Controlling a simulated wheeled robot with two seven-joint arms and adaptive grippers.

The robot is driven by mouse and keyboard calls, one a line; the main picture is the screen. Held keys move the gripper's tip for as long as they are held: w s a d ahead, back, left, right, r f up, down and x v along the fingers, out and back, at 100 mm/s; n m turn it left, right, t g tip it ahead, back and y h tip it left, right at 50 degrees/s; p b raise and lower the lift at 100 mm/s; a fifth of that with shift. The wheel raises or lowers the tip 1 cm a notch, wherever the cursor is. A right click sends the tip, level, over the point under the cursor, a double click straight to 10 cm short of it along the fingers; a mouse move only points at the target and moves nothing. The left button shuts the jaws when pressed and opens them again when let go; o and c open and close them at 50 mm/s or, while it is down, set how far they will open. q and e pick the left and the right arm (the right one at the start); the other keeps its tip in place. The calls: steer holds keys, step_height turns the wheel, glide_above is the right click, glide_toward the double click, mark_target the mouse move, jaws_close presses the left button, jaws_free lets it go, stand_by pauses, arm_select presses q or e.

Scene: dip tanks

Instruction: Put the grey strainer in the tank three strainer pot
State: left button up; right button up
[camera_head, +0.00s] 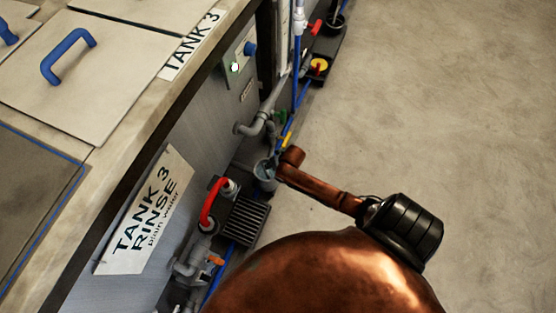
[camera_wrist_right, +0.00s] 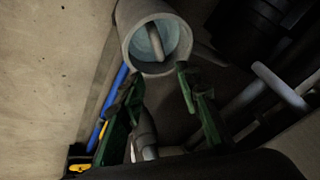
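A grey round pot (camera_wrist_right: 133,42) with a thick rim shows at the top of the right wrist view, its mouth facing me. Inside it is a pale blue-grey surface with a short light bar (camera_wrist_right: 155,42) across it. I cannot tell if this is the grey strainer. My right gripper (camera_wrist_right: 157,80) has two green fingers spread apart just below the rim, with nothing visible held between them. In the head view a small grey pot (camera_head: 265,173) stands low beside the tank, near the end of my copper arm. My left gripper is out of view.
The tank three rinse sign (camera_head: 145,212) hangs on the tank front. A blue-handled lid (camera_head: 85,75) lies on top. Open concrete floor (camera_head: 430,100) is at the right.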

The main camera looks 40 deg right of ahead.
steer(key=shift+r, duration=0.1)
steer(key=s+a+f+n+g, duration=0.1)
steer(key=s+a+f+n, duration=0.1)
steer(key=s, duration=1.2)
steer(key=s+a+f+n+g, duration=0.1)
steer(key=s+f, duration=0.3)
steer(key=s, duration=1)
steer(key=s+a+f+n+g, duration=0.2)
steer(key=s+a+f+g, duration=0.1)
steer(key=s, duration=1.1)
steer(key=shift+a+f+n, duration=0.2)
steer(key=shift+a+n, duration=0.1)
steer(key=shift+a, duration=0.05)
